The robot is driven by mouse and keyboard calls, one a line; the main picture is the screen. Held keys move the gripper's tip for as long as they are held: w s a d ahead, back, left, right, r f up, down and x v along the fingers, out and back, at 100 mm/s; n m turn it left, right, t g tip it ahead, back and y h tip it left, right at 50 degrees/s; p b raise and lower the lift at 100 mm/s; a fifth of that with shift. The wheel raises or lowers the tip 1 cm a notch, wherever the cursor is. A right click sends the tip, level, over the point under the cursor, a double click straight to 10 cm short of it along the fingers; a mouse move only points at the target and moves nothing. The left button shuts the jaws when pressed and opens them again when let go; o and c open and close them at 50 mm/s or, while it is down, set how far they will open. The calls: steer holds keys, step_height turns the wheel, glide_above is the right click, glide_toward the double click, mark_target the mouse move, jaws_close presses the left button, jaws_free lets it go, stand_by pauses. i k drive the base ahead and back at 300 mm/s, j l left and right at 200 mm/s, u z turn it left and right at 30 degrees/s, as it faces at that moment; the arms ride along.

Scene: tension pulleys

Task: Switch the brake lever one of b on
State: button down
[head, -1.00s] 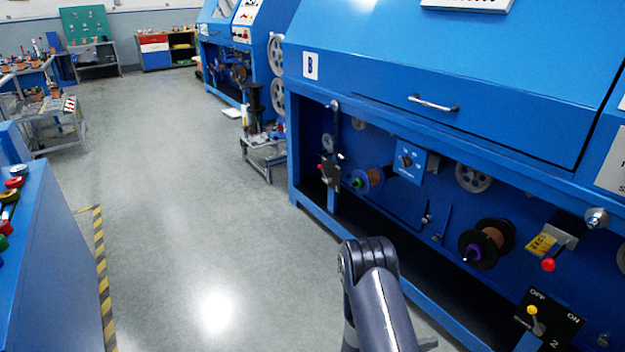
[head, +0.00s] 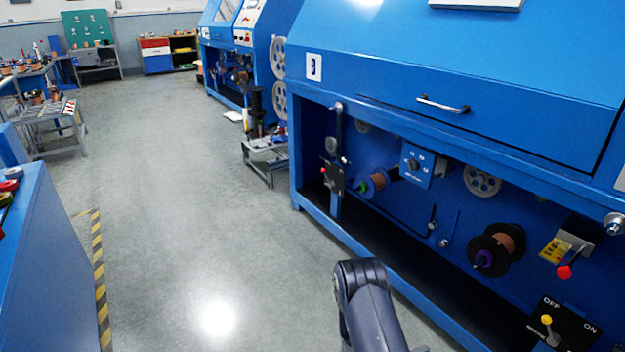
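Machine B is the large blue machine (head: 480,70) on the right, with a white "B" label (head: 314,67). In its lower opening, a black plate with a small red knob (head: 332,178) sits at the left end; it is too small to read its lever position. At the lower right, a black lever plate (head: 580,321) marked OFF and ON carries a lever with a yellow knob (head: 547,320), which stands toward the OFF side. I cannot tell for sure which is brake lever one. My arm shows at the bottom centre, but my gripper is out of view.
Two wire spools, a smaller one (head: 377,181) and a larger one (head: 501,243), sit in the opening. A red-knobbed lever (head: 565,271) is beside a yellow label. A low grey cart (head: 262,162) stands past the machine's left end. A blue cabinet (head: 45,270) is at left. The aisle floor between is clear.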

mark_target(331, 185)
steer(key=i+j, duration=0.3)
steer(key=i, duration=0.5)
steer(key=i+j+u, duration=0.15)
steer(key=i, duration=0.7)
steer(key=i+j, duration=0.3)
steer(key=i, duration=0.5)
steer(key=i+j+u, duration=0.1)
steer(key=i, duration=0.75)
steer(key=j, duration=0.05)
